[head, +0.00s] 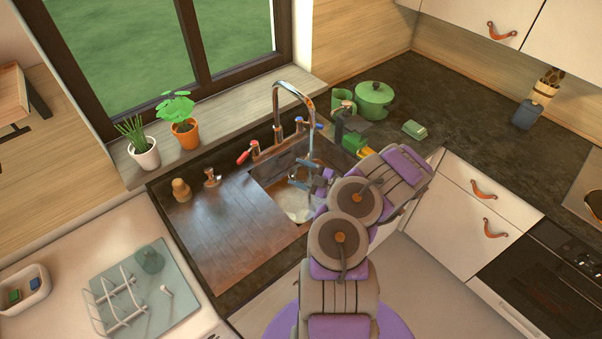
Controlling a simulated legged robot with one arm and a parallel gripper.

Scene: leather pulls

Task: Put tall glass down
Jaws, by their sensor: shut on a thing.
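My gripper (299,176) reaches in over the sink (297,203), beneath the end of the curved tap (294,88). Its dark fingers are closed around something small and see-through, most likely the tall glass. The glass is hard to make out against the sink, and I cannot tell whether it touches the basin. My own arm covers the sink's right side.
A dark ribbed drainboard (212,225) left of the sink is mostly bare. Farther left, a glass mat (185,300) holds a white rack (115,300) and a greenish glass vessel (150,260). A green pot (374,98) stands on the right counter.

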